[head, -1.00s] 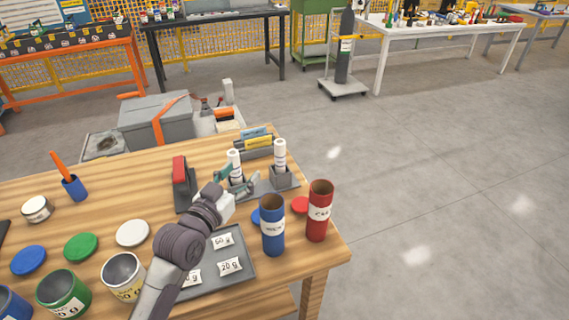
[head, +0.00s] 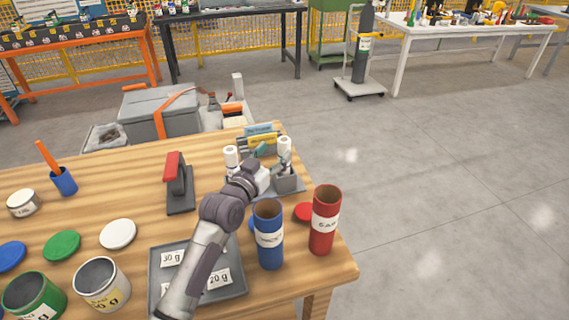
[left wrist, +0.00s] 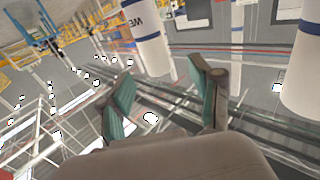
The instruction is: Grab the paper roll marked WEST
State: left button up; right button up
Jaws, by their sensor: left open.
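Two white paper rolls stand upright in a grey holder (head: 288,182) at the far right of the wooden table, the left one (head: 231,156) and the right one (head: 284,149) in the head view. My left gripper (head: 262,151) is between them, partly hidden by its own wrist. In the left wrist view its teal-padded fingers (left wrist: 160,85) are open and empty. A roll with a blue band (left wrist: 147,38) is just beyond the fingertips there; its upside-down, partly visible lettering looks like "WE". The other roll (left wrist: 304,75) is at the right edge, lettering unseen. My right gripper is not in view.
A blue tube (head: 269,240) and a red tube (head: 324,225) stand near the holder. A red-topped block (head: 177,185) is to its left. A grey tray (head: 236,285) with labelled packets lies under my left arm. Open cans and lids are at the left.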

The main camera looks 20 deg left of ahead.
aim_at(281, 146)
pick_arm(q)
jog(key=shift+w+d+r, duration=0.15)
jog(key=shift+w+r, duration=0.05)
jog(key=shift+w, duration=0.4)
jog(key=w, duration=0.2)
jog(key=w+d, duration=0.1)
jog(key=w, duration=0.1)
jog(key=shift+f+p, duration=0.15)
jog(key=shift+p, duration=0.25)
jog(key=shift+c, duration=0.2)
grip_shut()
